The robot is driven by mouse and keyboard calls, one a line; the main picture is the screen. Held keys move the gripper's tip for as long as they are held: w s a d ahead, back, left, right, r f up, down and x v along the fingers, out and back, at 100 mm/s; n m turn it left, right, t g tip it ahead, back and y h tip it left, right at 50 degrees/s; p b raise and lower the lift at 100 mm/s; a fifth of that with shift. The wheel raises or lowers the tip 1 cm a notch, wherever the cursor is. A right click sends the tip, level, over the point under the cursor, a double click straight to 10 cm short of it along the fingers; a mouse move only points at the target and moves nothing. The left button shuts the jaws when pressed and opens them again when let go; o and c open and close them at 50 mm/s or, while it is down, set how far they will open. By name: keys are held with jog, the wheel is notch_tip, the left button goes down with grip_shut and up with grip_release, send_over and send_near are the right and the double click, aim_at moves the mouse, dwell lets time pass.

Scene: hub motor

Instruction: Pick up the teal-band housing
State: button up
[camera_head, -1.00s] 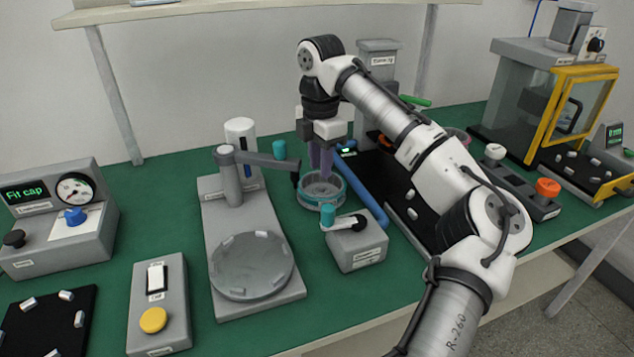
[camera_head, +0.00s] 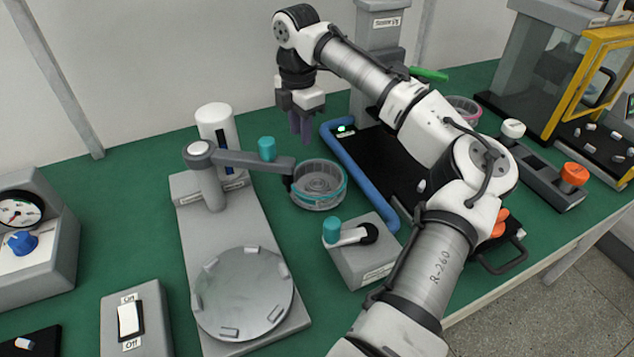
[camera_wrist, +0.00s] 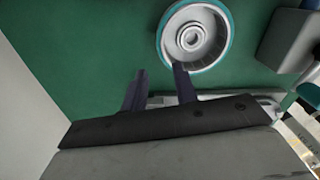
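The teal-band housing (camera_head: 318,201) is a round, open grey ring with a teal band. It lies flat on the green table, right of the clamp arm's tip. In the wrist view the housing (camera_wrist: 227,47) shows from above at the top, cut off by the edge, with concentric rings inside. My gripper (camera_head: 300,138) is empty and raised behind the housing. In the wrist view the two dark fingers of my gripper (camera_wrist: 160,70) are spread apart. The right fingertip overlaps the housing's lower rim in that picture; the left one is over bare table.
A grey fixture with a swing arm (camera_head: 245,160) reaches close to the housing's left side. A small grey box with a teal-knobbed lever (camera_head: 362,262) stands in front. A blue bar (camera_head: 362,180) runs to the right. A pink-banded ring (camera_head: 465,108) sits farther right.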

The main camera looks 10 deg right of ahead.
aim_at(302, 163)
notch_tip(302, 163, down, 4)
jog(key=shift+r, duration=0.25)
jog(key=f, duration=0.3)
jog(key=f+p, duration=0.1)
jog(key=shift+s+a+f, duration=0.15)
jog(key=shift+s+f, duration=0.1)
jog(key=shift+s, duration=0.15)
jog(key=shift+f, duration=0.45)
grip_shut()
